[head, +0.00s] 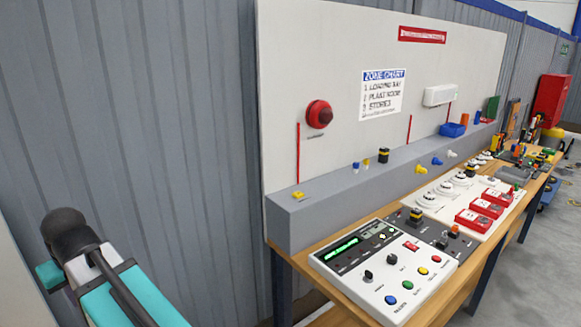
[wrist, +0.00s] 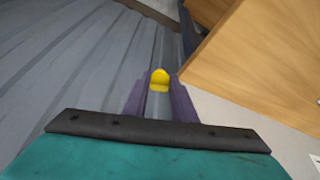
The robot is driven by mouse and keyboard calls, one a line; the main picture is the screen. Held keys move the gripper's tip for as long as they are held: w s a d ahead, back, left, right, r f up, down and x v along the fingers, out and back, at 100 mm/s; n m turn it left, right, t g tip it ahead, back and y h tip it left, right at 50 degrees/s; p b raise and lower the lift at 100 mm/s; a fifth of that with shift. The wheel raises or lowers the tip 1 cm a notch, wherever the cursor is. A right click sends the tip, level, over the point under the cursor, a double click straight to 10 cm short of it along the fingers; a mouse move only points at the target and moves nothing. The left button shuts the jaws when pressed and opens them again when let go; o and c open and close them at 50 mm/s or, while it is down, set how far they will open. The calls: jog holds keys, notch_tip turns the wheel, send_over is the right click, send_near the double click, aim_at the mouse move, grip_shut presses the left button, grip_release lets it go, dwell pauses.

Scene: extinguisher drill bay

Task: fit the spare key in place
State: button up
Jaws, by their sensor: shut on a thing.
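My gripper (wrist: 160,90) shows in the wrist view with its two purple fingers shut on a small yellow rounded piece (wrist: 160,78), which looks like the head of a key. The rest of the piece is hidden. In the head view my teal arm is at the lower left, away from the bench, and the fingers are not visible. A white control panel (head: 345,268) with a green display, black knobs and coloured buttons sits on the near bench end. Small yellow-and-black pieces stand on the grey ledge and the dark plate. I cannot tell which slot fits the held piece.
The wooden bench (head: 432,293) runs to the back right; its wooden side (wrist: 250,60) is right of my gripper in the wrist view. A grey ledge (head: 330,215) and white backboard (head: 340,60) stand behind. Red-based boxes (head: 487,207) and white round devices crowd the bench.

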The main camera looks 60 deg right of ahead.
jog(key=d+r+m+p, duration=0.1)
jog(key=d+r+p, duration=0.3)
jog(key=d, duration=1.4)
jog(key=d+r+m+p, duration=0.1)
jog(key=d+r+p, duration=0.2)
jog(key=d, duration=1.5)
jog(key=s+d+r+p, duration=0.1)
jog(key=s+d+p, duration=0.1)
jog(key=s+d, duration=0.4)
jog(key=s+d+r+m+h+p, duration=0.1)
jog(key=s+d, duration=0.5)
jog(key=d, duration=0.9)
jog(key=s+d+r+p, duration=0.3)
jog(key=s+d, duration=0.4)
jog(key=d, duration=0.4)
jog(key=shift+r+m, duration=0.25)
jog(key=shift+m, duration=0.05)
jog(key=shift+a+f, duration=0.1)
jog(key=shift+f, duration=0.05)
jog(key=shift+f+b, duration=0.3)
jog(key=shift+f, duration=2.2)
jog(key=shift+f+b, duration=0.55)
jog(key=shift+f, duration=0.2)
